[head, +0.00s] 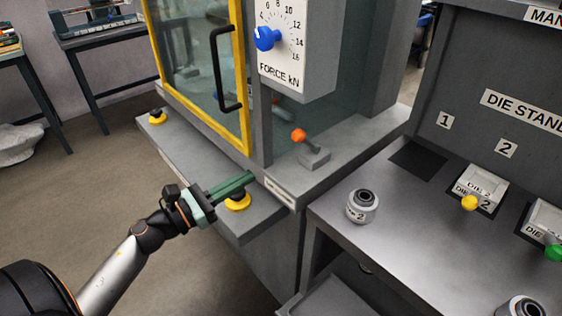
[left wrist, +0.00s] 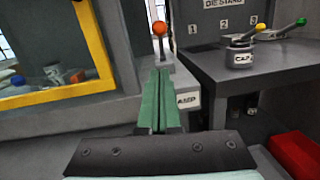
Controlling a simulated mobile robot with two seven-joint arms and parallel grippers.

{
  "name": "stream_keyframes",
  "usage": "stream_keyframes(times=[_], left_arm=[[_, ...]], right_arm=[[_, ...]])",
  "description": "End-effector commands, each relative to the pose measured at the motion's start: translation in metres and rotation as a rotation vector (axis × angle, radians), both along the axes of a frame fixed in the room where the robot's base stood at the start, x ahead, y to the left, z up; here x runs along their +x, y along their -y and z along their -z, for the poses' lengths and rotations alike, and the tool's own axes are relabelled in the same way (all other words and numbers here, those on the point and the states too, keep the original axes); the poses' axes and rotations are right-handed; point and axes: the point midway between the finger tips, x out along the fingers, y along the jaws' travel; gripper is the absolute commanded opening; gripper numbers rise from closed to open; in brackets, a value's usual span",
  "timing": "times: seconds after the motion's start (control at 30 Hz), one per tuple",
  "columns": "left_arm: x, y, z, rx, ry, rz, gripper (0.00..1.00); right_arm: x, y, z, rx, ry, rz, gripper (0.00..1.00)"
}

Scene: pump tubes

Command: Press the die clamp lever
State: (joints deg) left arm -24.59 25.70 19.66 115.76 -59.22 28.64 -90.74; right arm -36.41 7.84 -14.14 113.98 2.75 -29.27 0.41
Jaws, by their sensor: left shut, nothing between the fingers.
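The clamp lever has an orange ball knob (head: 299,135) and a short rod rising from a grey base (head: 314,157) on the press table, right of the yellow-framed door. The knob also shows in the left wrist view (left wrist: 159,28), straight beyond my fingertips. My left gripper (head: 250,177) is shut and empty, its green fingers pointing toward the lever. It is in front of and left of the lever, apart from it, above a yellow-ringed button. The closed fingers also show in the left wrist view (left wrist: 158,90). My right gripper is in neither view.
A yellow-framed door (head: 243,80) with a black handle (head: 226,70) stands left of the lever. A force dial box (head: 300,45) hangs above it. A yellow-ringed button (head: 238,203) is under my fingers.

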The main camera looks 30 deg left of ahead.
Motion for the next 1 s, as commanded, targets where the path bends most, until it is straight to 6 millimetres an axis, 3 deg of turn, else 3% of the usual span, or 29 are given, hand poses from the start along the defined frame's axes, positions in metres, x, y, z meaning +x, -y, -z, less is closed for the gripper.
stream_keyframes(times=[0.2,0.6,0.77,1.0], left_arm=[[-0.016,-0.009,0.010,0.032,0.017,0.015,0.00],[-0.014,-0.008,0.008,0.033,0.019,0.016,0.00],[0.000,-0.001,0.005,0.034,0.021,0.017,0.00],[0.040,0.017,-0.001,0.032,0.020,0.017,0.00]], right_arm=[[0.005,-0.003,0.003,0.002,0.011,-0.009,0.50],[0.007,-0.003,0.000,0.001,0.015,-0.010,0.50],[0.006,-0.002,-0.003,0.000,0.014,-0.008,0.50],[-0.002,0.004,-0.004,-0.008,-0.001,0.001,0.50]])
